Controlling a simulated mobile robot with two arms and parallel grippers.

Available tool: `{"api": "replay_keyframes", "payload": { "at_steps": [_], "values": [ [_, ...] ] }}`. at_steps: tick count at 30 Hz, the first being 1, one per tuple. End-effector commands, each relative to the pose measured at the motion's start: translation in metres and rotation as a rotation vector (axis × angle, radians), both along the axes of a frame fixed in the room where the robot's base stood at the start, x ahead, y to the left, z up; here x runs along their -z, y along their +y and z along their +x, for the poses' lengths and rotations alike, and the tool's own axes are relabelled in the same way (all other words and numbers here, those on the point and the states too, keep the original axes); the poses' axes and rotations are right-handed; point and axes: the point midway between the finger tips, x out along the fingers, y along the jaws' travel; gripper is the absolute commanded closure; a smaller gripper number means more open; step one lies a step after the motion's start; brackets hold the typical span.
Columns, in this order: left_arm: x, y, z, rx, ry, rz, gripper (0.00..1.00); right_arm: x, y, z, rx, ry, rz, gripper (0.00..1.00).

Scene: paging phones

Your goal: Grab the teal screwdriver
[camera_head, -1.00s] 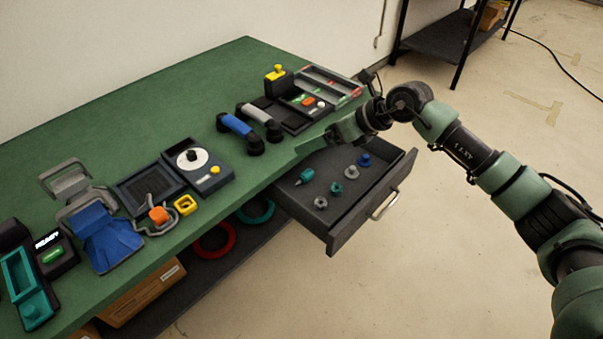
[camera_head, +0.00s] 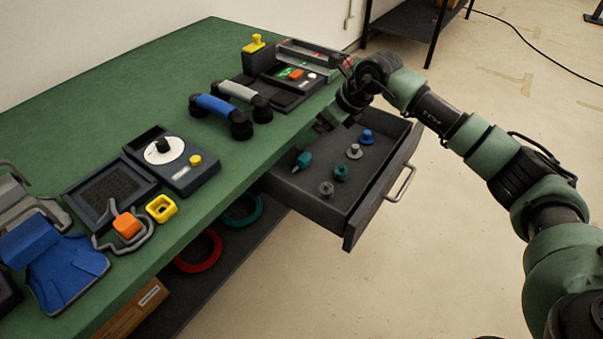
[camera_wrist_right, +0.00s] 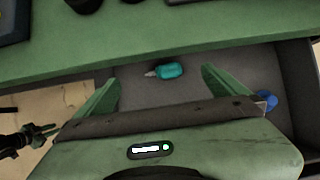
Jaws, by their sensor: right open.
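The teal screwdriver (camera_head: 303,160) lies in the open dark drawer (camera_head: 340,215), near its left inner wall in the head view. In the right wrist view the screwdriver (camera_wrist_right: 171,70) lies on the drawer floor by the table edge, its thin tip pointing left. My right gripper (camera_wrist_right: 160,80) is open and empty above the drawer. Its two green fingers stand apart, with the screwdriver between and beyond them in the picture. In the head view its fingers are mostly hidden by the wrist. A dark jointed part (camera_wrist_right: 28,137) at lower left may be my left gripper.
The drawer also holds a teal knob-like piece (camera_head: 341,172), two grey ones (camera_head: 326,188) (camera_head: 354,151) and a blue one (camera_head: 366,137). The green tabletop (camera_head: 120,90) overhangs the drawer's back.

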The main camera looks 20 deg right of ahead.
Motion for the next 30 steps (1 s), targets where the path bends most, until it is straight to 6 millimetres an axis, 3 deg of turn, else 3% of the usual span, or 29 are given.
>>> {"api": "replay_keyframes", "payload": {
  "at_steps": [1,6,12,30],
  "values": [
    [0.010,-0.001,0.010,-0.002,-0.013,-0.002,0.78,0.027,0.000,0.000,0.000,0.000,0.000,0.00],
    [-0.006,-0.004,0.033,-0.007,-0.037,-0.004,0.78,0.065,0.000,0.000,0.000,-0.001,0.001,0.00],
    [-0.025,-0.005,0.041,-0.009,-0.046,-0.005,0.78,0.080,0.002,0.002,0.000,0.000,0.002,0.00],
    [-0.057,-0.006,0.048,-0.012,-0.064,-0.007,0.78,0.139,0.024,0.032,0.000,0.001,0.001,0.00]
  ]
}}
